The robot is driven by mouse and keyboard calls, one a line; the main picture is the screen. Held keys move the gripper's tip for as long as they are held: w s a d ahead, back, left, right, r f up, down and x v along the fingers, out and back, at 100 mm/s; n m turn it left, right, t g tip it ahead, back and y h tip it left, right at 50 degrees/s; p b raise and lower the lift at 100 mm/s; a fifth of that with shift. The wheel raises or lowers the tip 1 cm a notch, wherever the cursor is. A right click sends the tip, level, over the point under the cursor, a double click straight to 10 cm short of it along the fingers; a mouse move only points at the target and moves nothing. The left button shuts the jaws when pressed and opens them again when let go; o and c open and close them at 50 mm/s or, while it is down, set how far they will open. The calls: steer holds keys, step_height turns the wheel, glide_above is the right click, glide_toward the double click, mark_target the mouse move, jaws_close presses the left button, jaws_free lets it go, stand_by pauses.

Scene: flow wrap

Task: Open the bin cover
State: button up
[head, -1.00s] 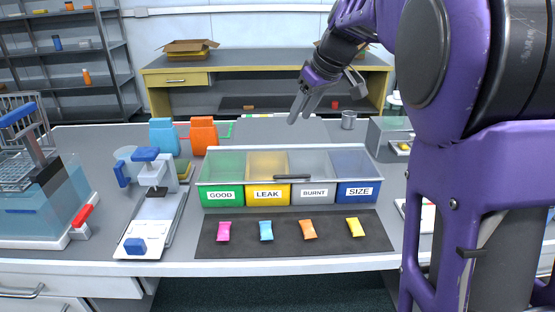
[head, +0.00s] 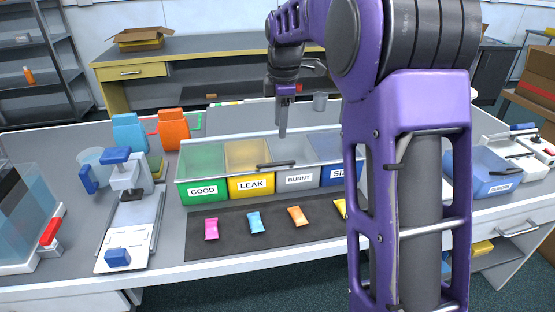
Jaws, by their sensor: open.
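A row of bins labelled GOOD, LEAK, BURNT and SIZE (head: 205,190) stands on the bench. A clear bin cover (head: 215,145) appears to lie over the bins, with a dark bar handle (head: 290,164) near the front of the LEAK and BURNT bins. My gripper (head: 283,134) points down over the back part of the BURNT bin, behind and above the handle and apart from it. It is open and empty; its fingers overlap in this view. My arm hides part of the SIZE bin.
A dark mat (head: 255,235) with several coloured packets lies in front of the bins. A blue-and-white device (head: 128,175) stands left. Blue (head: 128,133) and orange (head: 173,128) containers stand behind left.

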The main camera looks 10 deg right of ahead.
mark_target(278, 163)
steer(key=f, duration=0.4)
steer(key=w+f+b, duration=0.1)
steer(key=f, duration=0.3)
steer(key=w+f, duration=0.1)
steer(key=f, duration=0.3)
steer(key=shift+w+f+b, duration=0.15)
steer(key=shift+b, duration=0.2)
jaws_close()
stand_by(0.7)
